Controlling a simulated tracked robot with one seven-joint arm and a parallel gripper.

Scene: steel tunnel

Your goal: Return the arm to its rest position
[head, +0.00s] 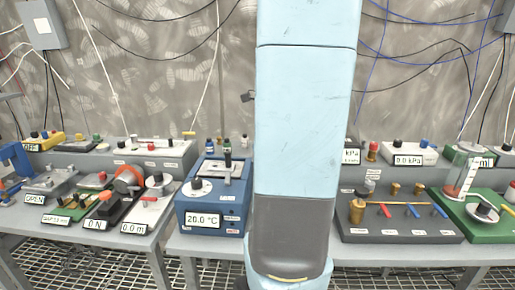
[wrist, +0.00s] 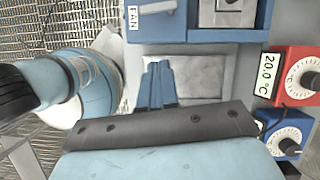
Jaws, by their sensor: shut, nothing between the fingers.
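My arm's pale blue link (head: 305,120) stands upright across the middle of the head view and hides part of the bench behind it. My gripper does not show in the head view. In the wrist view my gripper (wrist: 158,66) has its two blue fingers together, with nothing between them. The fingertips show in front of a grey metallic plate (wrist: 200,75), below a blue unit labelled FAN (wrist: 160,22). I cannot tell the gap between the fingertips and the plate.
A blue box reading 20.0 °C (head: 213,196) stands just left of my arm. A grey board with brass posts (head: 400,225) and a green board with a clear cylinder (head: 462,172) are at right. In the wrist view, a red dial unit (wrist: 298,75) is close at right.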

